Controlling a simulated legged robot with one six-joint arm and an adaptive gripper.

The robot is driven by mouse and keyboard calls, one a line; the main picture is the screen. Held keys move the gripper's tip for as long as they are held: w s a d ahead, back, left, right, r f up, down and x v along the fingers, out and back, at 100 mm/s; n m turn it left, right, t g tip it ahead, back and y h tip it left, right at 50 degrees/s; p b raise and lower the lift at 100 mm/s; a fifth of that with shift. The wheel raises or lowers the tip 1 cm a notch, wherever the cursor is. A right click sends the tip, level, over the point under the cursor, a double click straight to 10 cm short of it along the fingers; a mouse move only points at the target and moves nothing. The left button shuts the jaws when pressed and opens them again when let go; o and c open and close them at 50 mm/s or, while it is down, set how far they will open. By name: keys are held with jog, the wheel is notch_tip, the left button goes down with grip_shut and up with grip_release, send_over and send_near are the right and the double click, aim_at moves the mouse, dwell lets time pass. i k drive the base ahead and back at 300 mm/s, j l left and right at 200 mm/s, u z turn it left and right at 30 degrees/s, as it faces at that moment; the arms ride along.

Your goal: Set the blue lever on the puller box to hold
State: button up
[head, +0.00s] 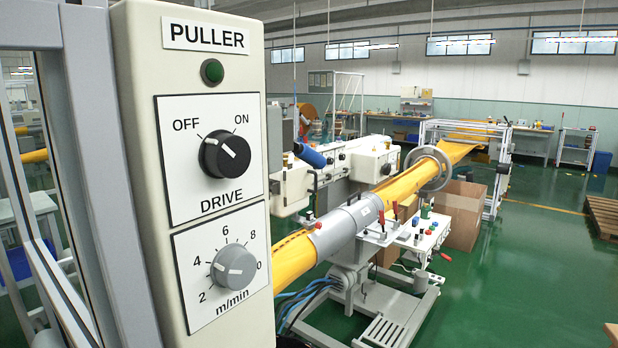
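The puller box (150,150) is a tall cream box standing close on the left in the head view, labelled PULLER at its top. A round green lamp or button (212,72) sits below the label. The black DRIVE knob (225,154) has its white mark toward the upper left, on the OFF side. The grey m/min knob (233,268) has its mark toward the left, near 4. I see no blue lever and no hold marking on the part of the box in view; its lower end is cut off by the frame. My gripper is not in view.
A grey metal frame (85,150) stands left of the box. On the right, a yellow tube (398,190) runs through a grey sleeve (345,228) and a ring (430,168). A small white table (425,235) and a carton (460,215) stand nearby.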

aim_at(303, 152)
jog(key=k+u, duration=0.2)
jog(key=u, duration=0.2)
jog(key=k+u, duration=0.25)
jog(key=u, duration=0.15)
jog(key=k+j+u, duration=0.15)
jog(key=u, duration=0.3)
